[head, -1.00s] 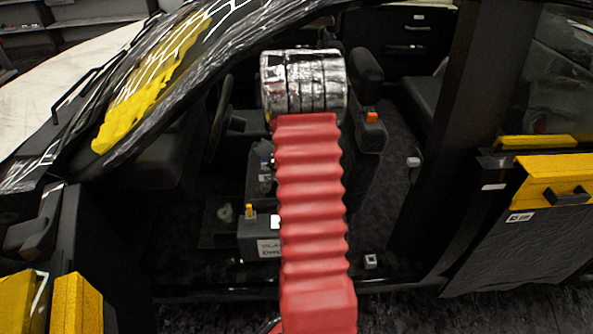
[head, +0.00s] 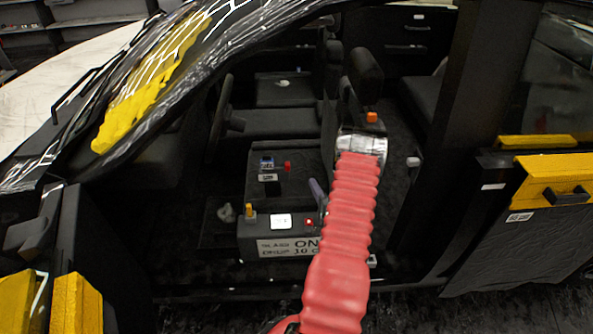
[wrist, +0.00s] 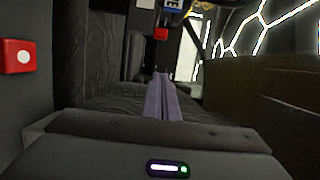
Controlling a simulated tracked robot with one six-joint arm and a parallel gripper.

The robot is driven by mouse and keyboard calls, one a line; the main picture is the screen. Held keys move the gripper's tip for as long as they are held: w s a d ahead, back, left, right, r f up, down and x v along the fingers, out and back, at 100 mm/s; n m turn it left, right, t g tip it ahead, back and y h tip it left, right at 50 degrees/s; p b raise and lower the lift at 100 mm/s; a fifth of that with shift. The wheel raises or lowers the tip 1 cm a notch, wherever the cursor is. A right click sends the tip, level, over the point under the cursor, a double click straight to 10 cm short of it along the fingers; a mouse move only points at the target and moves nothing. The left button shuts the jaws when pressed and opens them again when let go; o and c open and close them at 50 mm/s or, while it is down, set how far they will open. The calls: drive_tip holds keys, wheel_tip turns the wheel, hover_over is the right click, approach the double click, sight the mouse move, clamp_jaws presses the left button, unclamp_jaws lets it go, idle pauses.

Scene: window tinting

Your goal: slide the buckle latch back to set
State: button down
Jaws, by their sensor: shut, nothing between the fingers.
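A small red tab (head: 287,167) sticks out beside a blue-faced unit (head: 267,162) on the dark centre console. It also shows in the wrist view (wrist: 161,34), just beyond my fingertips. An orange block (head: 372,117) sits by the seat at the upper right. The frames do not make plain which of the two is the buckle latch. My gripper (head: 316,186) is shut and empty, right of the red tab and apart from it in the head view. Its grey-purple fingers (wrist: 161,74) point forward in the wrist view. My red-sleeved arm hides part of the seat and floor.
A console box (head: 285,247) with a lettered plate, a yellow knob (head: 249,210) and a small red button (head: 309,222) stands close below my gripper. A red button block (wrist: 18,57) is near at left in the wrist view. The door pillar (head: 465,125) and steering wheel (head: 219,120) flank the opening.

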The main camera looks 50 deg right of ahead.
sight(289, 167)
idle(0.4)
drive_tip(key=w+d, duration=0.3)
drive_tip(key=w, duration=0.8)
drive_tip(key=shift+w, duration=0.1)
idle(0.4)
drive_tip(key=shift+w+a, duration=0.7)
drive_tip(key=shift+w, duration=0.05)
